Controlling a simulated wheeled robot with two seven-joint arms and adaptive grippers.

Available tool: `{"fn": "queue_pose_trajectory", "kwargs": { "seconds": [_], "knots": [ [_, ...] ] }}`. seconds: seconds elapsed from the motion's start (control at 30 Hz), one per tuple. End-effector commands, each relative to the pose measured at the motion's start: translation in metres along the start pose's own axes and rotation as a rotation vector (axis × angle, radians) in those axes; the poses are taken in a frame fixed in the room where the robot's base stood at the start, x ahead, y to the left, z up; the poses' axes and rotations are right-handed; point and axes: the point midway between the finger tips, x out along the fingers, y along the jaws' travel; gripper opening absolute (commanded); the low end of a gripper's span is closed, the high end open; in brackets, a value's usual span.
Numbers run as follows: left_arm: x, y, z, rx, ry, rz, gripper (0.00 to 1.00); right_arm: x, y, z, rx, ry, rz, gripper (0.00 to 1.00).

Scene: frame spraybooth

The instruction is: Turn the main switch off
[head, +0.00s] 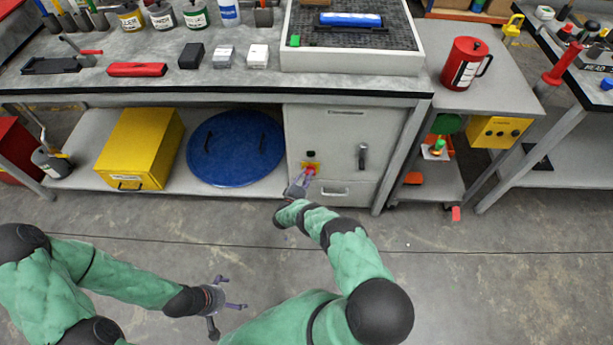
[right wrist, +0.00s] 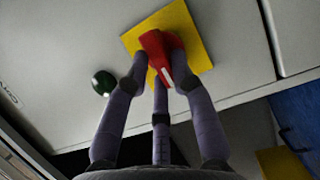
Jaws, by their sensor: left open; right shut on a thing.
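The main switch is a red knob on a yellow plate, on the front of a grey cabinet (head: 345,124) under the bench. In the right wrist view the red knob (right wrist: 155,45) shows a white mark, and the yellow plate (right wrist: 196,30) lies behind it. My right gripper (head: 305,177) is shut on the red knob, its fingers on either side of it; the fingers also show in the right wrist view (right wrist: 160,85). My left gripper (head: 232,298) is open and empty, low over the floor and away from the cabinet.
A dark green button (right wrist: 103,83) sits beside the plate. The cabinet has a dark handle (head: 362,157) to the right. A blue round lid (head: 236,147) and a yellow box (head: 140,148) stand on the lower shelf to the left.

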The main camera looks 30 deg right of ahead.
Motion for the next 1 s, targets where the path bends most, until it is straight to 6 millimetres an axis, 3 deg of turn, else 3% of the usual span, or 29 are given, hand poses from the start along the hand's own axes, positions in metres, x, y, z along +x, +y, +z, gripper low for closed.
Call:
{"fn": "queue_pose_trajectory", "kwargs": {
  "seconds": [0.27, 0.3, 0.37, 0.77, 1.0],
  "knots": [
    [0.0, 0.0, 0.0, 0.0, 0.0, 0.0, 1.0, -0.001, -0.001, -0.001, -0.002, 0.004, -0.002, 0.0],
    [0.0, 0.0, 0.0, 0.0, 0.0, 0.0, 1.0, -0.001, -0.001, -0.001, -0.002, 0.004, -0.002, 0.31],
    [0.0, 0.0, 0.0, 0.0, 0.0, 0.0, 1.0, -0.001, -0.001, -0.001, -0.002, 0.003, -0.002, 0.47],
    [0.0, 0.0, 0.0, 0.0, 0.0, 0.0, 1.0, -0.003, -0.001, -0.001, -0.001, 0.002, -0.002, 0.49],
    [0.0, 0.0, 0.0, 0.0, 0.0, 0.0, 1.0, -0.036, -0.001, -0.002, -0.002, 0.005, -0.004, 0.49]
  ]
}}
